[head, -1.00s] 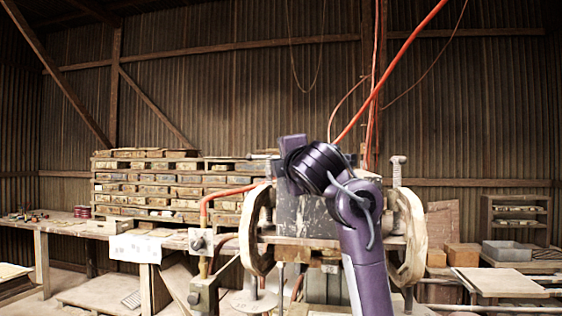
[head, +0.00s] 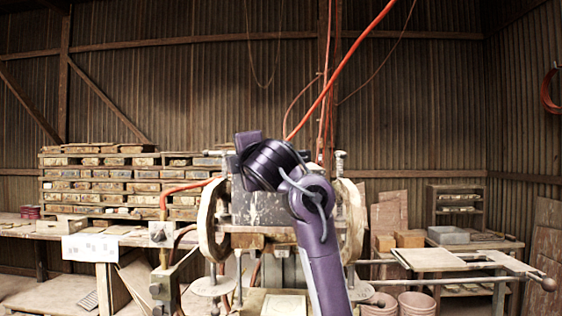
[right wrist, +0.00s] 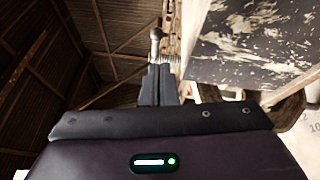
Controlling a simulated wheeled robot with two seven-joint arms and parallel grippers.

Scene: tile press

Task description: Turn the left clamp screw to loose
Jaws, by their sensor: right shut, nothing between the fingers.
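In the right wrist view a metal clamp screw (right wrist: 156,36) with a rounded head stands just beyond my right fingertips. By its place it looks like the left one. My right gripper (right wrist: 158,68) is shut and empty, its dark fingers pointing at the screw. I cannot tell whether they touch it. In the head view my purple right arm reaches up in front of the press (head: 260,207) and hides part of it and most of the gripper. The right clamp screw (head: 340,161) stands upright right of my wrist. My left gripper is not in view.
A workbench (head: 100,238) with stacked tile racks behind it is at the left. A red hose (head: 180,189) runs to a valve beside the press. At the right are a wooden stand (head: 430,258), pink buckets (head: 415,303) and a shelf (head: 458,198).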

